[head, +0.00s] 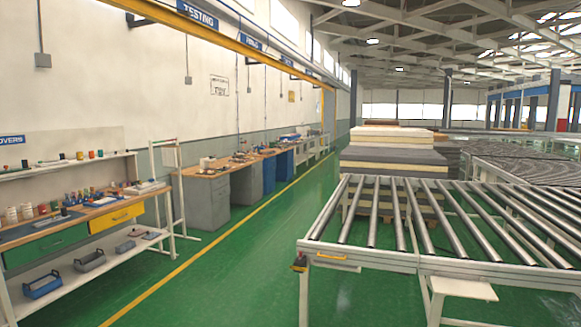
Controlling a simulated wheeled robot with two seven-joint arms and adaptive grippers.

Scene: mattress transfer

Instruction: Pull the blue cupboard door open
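A blue cupboard front (269,176) shows under the long wooden workbench along the left wall, some distance ahead of me. A second blue panel (285,165) stands just beyond it. Both are small in the head view, and I cannot make out a handle or tell whether a door is ajar. Grey cabinets (207,203) stand under the same bench on the near side. Neither of my grippers is in view.
A roller conveyor (440,215) fills the right side, with stacked mattresses (392,158) behind it. A nearer workbench (90,222) with yellow and green drawers stands at the left. The green floor (235,270) between them is clear, with a yellow line along it.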

